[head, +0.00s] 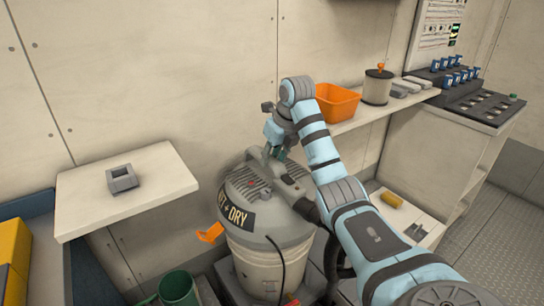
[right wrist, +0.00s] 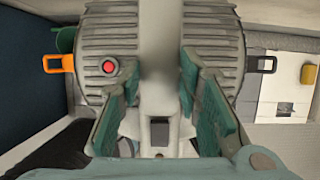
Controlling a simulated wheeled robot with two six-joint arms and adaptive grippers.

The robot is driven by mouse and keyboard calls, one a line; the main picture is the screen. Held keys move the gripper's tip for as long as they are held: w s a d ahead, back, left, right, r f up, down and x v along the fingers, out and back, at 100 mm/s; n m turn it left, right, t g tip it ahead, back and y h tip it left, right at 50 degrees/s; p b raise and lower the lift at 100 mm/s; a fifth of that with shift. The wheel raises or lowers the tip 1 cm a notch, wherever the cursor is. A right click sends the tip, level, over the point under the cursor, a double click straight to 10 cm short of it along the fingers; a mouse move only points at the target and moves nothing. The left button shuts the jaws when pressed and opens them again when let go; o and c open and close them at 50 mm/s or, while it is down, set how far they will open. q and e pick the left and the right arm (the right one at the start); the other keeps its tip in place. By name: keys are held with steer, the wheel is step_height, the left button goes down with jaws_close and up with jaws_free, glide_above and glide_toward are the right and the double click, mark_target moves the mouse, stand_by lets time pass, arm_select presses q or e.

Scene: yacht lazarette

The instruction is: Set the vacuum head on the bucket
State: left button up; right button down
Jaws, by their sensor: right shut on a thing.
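The grey vacuum head (head: 243,212), with a ribbed top and a "DRY" label, is over the cream bucket (head: 258,268). It looks level and close to the rim, but I cannot tell if it is fully seated. My right gripper (head: 272,150) comes down from above and is shut on the head's top handle. In the right wrist view, the green finger pads (right wrist: 160,95) stand on both sides of the grey handle, with a red button (right wrist: 110,67) to the left. An orange latch (head: 211,232) sticks out at the left side. My left gripper is not in view.
A pale shelf (head: 150,200) at left holds a grey square block (head: 121,178). A green container (head: 178,288) stands low beside the bucket. The back ledge carries an orange bin (head: 337,101) and a spool (head: 377,87). A dark hose lies close right of the bucket.

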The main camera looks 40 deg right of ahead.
steer(key=shift+f+b, duration=1.05)
stand_by(0.4)
